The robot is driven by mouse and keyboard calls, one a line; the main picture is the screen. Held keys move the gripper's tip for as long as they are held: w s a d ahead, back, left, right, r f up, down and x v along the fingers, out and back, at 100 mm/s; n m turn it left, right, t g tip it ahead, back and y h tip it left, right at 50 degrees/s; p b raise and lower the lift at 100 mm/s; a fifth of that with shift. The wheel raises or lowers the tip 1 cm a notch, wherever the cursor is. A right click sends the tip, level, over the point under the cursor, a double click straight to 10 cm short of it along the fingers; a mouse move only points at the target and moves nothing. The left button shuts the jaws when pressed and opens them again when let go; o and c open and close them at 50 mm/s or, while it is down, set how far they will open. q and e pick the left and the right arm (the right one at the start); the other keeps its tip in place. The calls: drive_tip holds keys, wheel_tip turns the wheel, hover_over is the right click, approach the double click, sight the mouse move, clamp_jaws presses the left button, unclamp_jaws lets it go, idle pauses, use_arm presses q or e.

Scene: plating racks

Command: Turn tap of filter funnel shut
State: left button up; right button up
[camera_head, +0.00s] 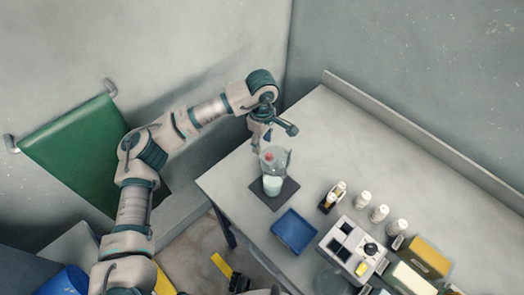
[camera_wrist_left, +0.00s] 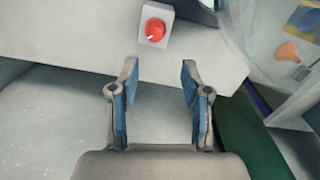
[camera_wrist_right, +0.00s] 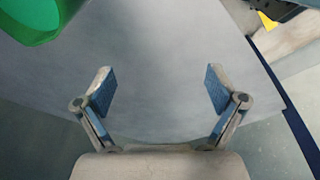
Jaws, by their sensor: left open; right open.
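A clear vessel (camera_head: 273,184) with pale green contents stands on a dark square mat (camera_head: 285,196) near the table's left corner; I take it for the filter funnel. A small red spot (camera_head: 268,156) shows at its top. In the left wrist view a round red knob (camera_wrist_left: 154,29) with a white mark sits on a pale square plate; I take it for the tap. My left gripper (camera_wrist_left: 158,75) is open and empty, with the knob beyond its fingertips. In the head view it hangs just above the vessel. My right gripper (camera_wrist_right: 158,78) is open and empty over a grey surface.
A blue tray (camera_head: 293,231) lies in front of the mat. A grey device (camera_head: 350,248), several white-capped bottles (camera_head: 379,213) and a yellow box (camera_head: 427,259) stand to the right. A green rounded thing (camera_wrist_right: 25,18) is at the right wrist view's upper left. The table's back is clear.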

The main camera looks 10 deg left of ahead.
sight(271, 155)
use_arm(q)
drive_tip(key=d+f, duration=0.4)
drive_tip(key=shift+s+d+f, duration=0.1)
drive_tip(key=shift+f, duration=0.2)
drive_tip(key=shift+d+f, duration=0.15)
drive_tip(key=shift+a+f, duration=0.1)
drive_tip(key=shift+a, duration=1.3)
drive_tip(key=shift+a+f, duration=0.1)
drive_tip(key=shift+a, duration=0.35)
drive_tip(key=c, duration=0.7)
drive_tip(key=shift+d, duration=0.25)
clamp_jaws()
drive_tip(key=shift+d, duration=0.35)
drive_tip(key=shift+s+d, duration=0.1)
drive_tip(key=shift+d, duration=0.35)
drive_tip(key=shift+a, duration=0.1)
use_arm(e)
drive_tip(key=shift+w+d+r, duration=0.1)
drive_tip(key=shift+d+r, duration=0.15)
drive_tip(key=shift+d, duration=0.2)
drive_tip(key=shift+d+r, duration=0.2)
drive_tip(key=shift+d, duration=0.25)
